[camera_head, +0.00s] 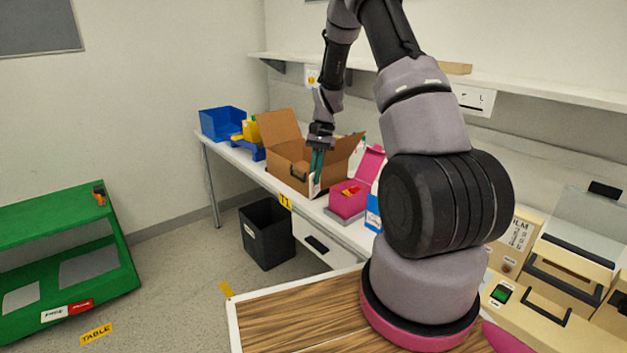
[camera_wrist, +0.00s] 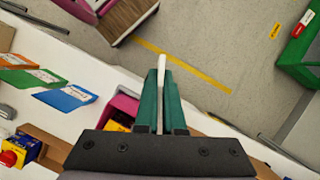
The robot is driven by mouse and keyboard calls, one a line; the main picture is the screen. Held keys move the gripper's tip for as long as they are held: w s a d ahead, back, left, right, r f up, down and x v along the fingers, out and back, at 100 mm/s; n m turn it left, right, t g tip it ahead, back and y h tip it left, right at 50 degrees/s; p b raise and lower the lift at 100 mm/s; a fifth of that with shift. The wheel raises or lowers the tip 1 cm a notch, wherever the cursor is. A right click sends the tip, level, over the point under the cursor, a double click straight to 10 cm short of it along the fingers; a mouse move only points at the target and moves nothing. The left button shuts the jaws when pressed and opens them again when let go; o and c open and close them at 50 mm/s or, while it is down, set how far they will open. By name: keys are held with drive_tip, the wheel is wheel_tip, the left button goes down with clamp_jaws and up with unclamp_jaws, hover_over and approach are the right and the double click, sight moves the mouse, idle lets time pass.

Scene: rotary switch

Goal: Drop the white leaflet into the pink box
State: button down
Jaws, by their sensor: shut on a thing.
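My gripper (camera_head: 317,162) points down near the front of the table, just left of the pink box (camera_head: 346,203). Its green fingers (camera_wrist: 160,82) are shut on the white leaflet (camera_wrist: 161,68), which shows as a thin white edge between the fingertips. The leaflet also shows below the fingers in the head view (camera_head: 314,186). The pink box has its lid raised and some red and yellow content inside. In the wrist view the pink box (camera_wrist: 124,104) lies just left of the fingers, partly hidden by the gripper.
An open cardboard box (camera_head: 288,164) stands behind and left of my gripper. A blue bin (camera_head: 222,122) is at the table's far end. A blue box (camera_head: 373,214) stands right of the pink box. A black bin (camera_head: 267,233) is on the floor below the table.

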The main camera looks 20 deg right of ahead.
drive_tip(key=w+d+r+m+t+h, duration=0.1)
drive_tip(key=d+r+m+t, duration=0.2)
drive_tip(key=m, duration=0.8)
drive_tip(key=d+r+m+t, duration=0.3)
drive_tip(key=d+m, duration=0.4)
drive_tip(key=m, duration=0.4)
drive_tip(key=shift+w+d+m+t+h, duration=0.3)
drive_tip(key=shift+w+d+t+h, duration=0.1)
drive_tip(key=shift+t, duration=0.4)
drive_tip(key=shift+f, duration=0.1)
hover_over(350, 200)
drive_tip(key=w, duration=0.4)
wheel_tip(350, 200, down, 11)
drive_tip(key=shift+w+a, duration=0.15)
drive_tip(key=shift+a, duration=0.05)
drive_tip(key=c, duration=0.9)
unclamp_jaws()
drive_tip(key=shift+c, duration=0.2)
drive_tip(key=shift+a+r, duration=0.1)
drive_tip(key=shift+r, duration=0.15)
